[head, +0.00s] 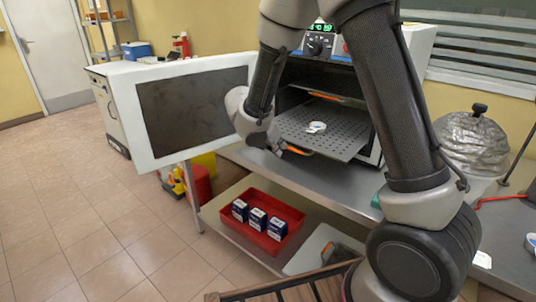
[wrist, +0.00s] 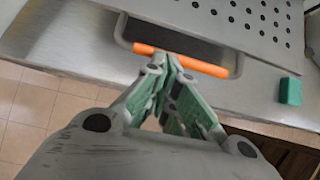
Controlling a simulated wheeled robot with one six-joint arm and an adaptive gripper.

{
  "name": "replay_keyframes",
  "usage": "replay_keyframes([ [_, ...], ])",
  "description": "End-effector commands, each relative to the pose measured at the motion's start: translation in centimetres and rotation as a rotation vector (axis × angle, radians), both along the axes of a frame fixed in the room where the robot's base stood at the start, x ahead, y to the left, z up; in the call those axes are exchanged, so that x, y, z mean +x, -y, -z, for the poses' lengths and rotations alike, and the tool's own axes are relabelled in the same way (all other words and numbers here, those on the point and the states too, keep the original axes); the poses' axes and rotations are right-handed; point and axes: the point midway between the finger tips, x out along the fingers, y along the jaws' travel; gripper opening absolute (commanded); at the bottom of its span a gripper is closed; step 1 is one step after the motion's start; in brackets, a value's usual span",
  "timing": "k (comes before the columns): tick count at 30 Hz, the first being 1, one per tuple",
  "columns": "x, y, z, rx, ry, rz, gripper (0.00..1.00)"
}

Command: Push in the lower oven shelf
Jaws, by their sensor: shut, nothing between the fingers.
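The oven's lower shelf (head: 340,143) is a perforated grey sheet pulled out past the front of the oven. A small white ring-shaped item (head: 316,127) lies on it. In the wrist view the shelf (wrist: 255,20) shows at the top right, with an orange handle (wrist: 200,64) on a grey loop at its front edge. My gripper (wrist: 172,60) is shut and empty, its tips at the handle's middle. I cannot tell whether they touch it. In the head view my gripper (head: 280,146) is beside the handle (head: 299,151), partly hidden by my wrist.
The oven door (head: 195,105) stands open to the left. An upper shelf (head: 328,97) is inside the oven. A teal block (wrist: 290,91) lies on the metal bench. A red tray (head: 290,215) with small boxes sits below. A foil-covered vessel (head: 470,145) stands right.

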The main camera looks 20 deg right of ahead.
Motion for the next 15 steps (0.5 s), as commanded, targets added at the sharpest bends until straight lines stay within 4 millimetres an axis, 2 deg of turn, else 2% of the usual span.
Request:
replay_keyframes([
  [3, 2.0, 3.0, 0.1, 0.0, 0.0, 0.006, 0.0],
  [15, 8.4, 11.7, 0.1, 0.0, 0.0, 0.004, 0.0],
])
